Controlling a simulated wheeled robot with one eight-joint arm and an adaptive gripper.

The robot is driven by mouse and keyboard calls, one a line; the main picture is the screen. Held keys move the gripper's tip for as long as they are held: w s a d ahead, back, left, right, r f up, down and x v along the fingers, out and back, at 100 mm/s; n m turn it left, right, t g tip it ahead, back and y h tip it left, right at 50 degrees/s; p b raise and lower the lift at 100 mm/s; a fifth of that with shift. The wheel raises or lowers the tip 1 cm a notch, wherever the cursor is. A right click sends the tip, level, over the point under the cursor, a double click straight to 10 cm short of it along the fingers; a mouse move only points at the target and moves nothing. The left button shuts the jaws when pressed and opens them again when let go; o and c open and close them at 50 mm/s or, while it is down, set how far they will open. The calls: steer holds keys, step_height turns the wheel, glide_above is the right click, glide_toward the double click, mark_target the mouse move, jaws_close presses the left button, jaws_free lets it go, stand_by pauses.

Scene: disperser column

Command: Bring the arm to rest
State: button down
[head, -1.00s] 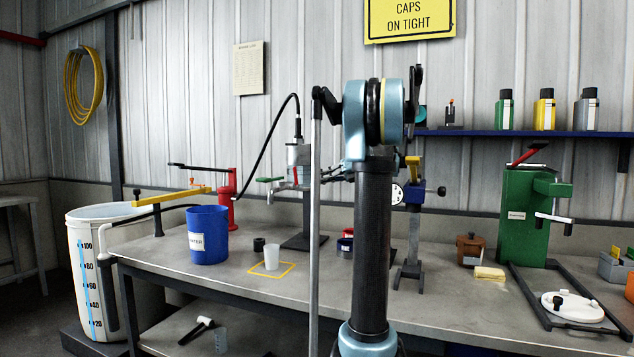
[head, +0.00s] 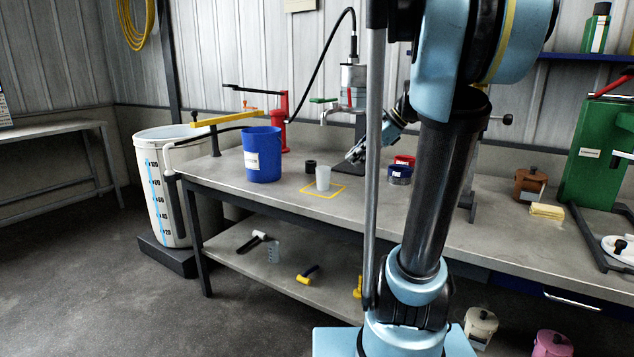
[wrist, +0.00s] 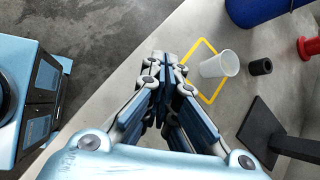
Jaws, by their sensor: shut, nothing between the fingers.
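My arm stands upright in front of the workbench (head: 300,195) in the head view. My gripper (wrist: 166,64) is shut and empty in the wrist view, its fingertips together above the bench. In the head view my gripper (head: 354,157) shows small, partly hidden behind my own pole and arm link, near the disperser stand. A translucent cup (head: 323,178) stands inside a yellow square outline on the bench. The cup also shows in the wrist view (wrist: 220,66), to the right of the fingertips and apart from them.
A blue bucket (head: 262,155) and a black cap (head: 311,167) stand near the cup. A white graduated drum (head: 170,190) is at the bench's left end. The floor (head: 80,260) at left is clear.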

steer(key=s+d+f+n+h, duration=0.3)
steer(key=s+f+n+h, duration=0.1)
steer(key=s+f+n, duration=0.6)
steer(key=s+d+f+n+h, duration=0.4)
steer(key=s+f+n, duration=0.4)
steer(key=s+f, duration=0.35)
steer(key=w+r+n+h, duration=0.1)
steer(key=w+r+n, duration=0.1)
steer(key=w+r, duration=0.1)
steer(key=w+d+r+n+h, duration=0.1)
steer(key=w+r+n, duration=0.2)
steer(key=r, duration=0.1)
steer(key=w+r+n+t, duration=0.1)
steer(key=w+r+n, duration=0.1)
steer(key=w+r, duration=0.2)
steer(key=shift+d+h, duration=0.35)
steer(key=shift+h, duration=0.05)
steer(key=w+a+r+n+t+h, duration=0.1)
steer(key=w+r+n+h, duration=0.1)
steer(key=w+r+n, duration=0.65)
steer(key=n+t+h, duration=0.2)
steer(key=n+t, duration=0.4)
steer(key=n, duration=0.8)
glide_toward(349, 102)
steer(key=x, duration=0.4)
steer(key=shift+w+d+f, duration=0.1)
steer(key=shift+w, duration=0.15)
